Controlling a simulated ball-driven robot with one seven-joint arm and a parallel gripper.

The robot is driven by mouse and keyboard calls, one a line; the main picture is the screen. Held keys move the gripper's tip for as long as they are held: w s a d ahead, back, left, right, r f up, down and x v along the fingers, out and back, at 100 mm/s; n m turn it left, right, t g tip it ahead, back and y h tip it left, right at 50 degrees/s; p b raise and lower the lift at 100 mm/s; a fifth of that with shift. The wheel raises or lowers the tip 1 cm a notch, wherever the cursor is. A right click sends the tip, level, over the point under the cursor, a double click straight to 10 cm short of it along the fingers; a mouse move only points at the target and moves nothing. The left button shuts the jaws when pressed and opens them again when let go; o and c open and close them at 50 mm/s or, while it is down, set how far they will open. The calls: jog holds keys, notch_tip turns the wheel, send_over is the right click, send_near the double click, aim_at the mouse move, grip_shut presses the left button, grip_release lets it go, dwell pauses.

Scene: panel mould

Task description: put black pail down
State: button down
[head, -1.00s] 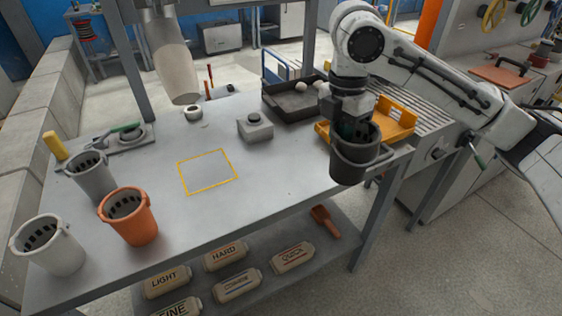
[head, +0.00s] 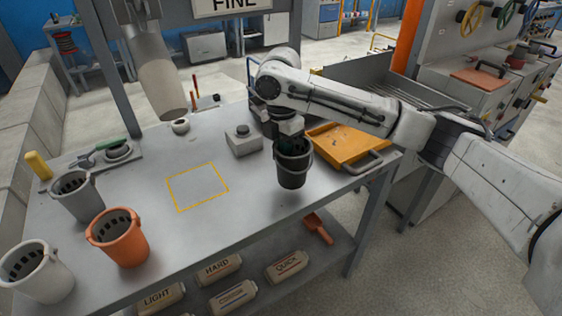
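The black pail (head: 292,165) hangs upright from my gripper (head: 284,130) over the right part of the grey worktable (head: 240,200), near its front right edge. My gripper sits at the pail's top rim; its fingertips are mostly hidden by the pail and the wrist, and it appears closed on the rim or handle. I cannot tell for sure whether the pail's base touches the table. A yellow outlined square (head: 198,187) on the tabletop, left of the pail, is empty.
Grey (head: 77,196), orange (head: 118,238) and white (head: 38,272) pails stand at the table's left. A grey box with a button (head: 242,141) stands behind the square. A yellow tray (head: 345,146) lies right of the pail. A chute (head: 160,80) hangs over the back.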

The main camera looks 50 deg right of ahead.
jog(key=shift+w+f+p, duration=0.15)
jog(key=shift+w+f, duration=0.05)
jog(key=shift+f, duration=0.8)
jog(key=shift+w+f+p, duration=0.15)
jog(key=shift+f, duration=0.8)
jog(key=shift+f, duration=0.15)
jog(key=c, duration=1.3)
grip_release()
jog(key=r, duration=1.2)
jog(key=shift+w+d+r+b, duration=0.15)
jog(key=shift+w+r+b, duration=0.05)
jog(key=shift+w+b, duration=0.2)
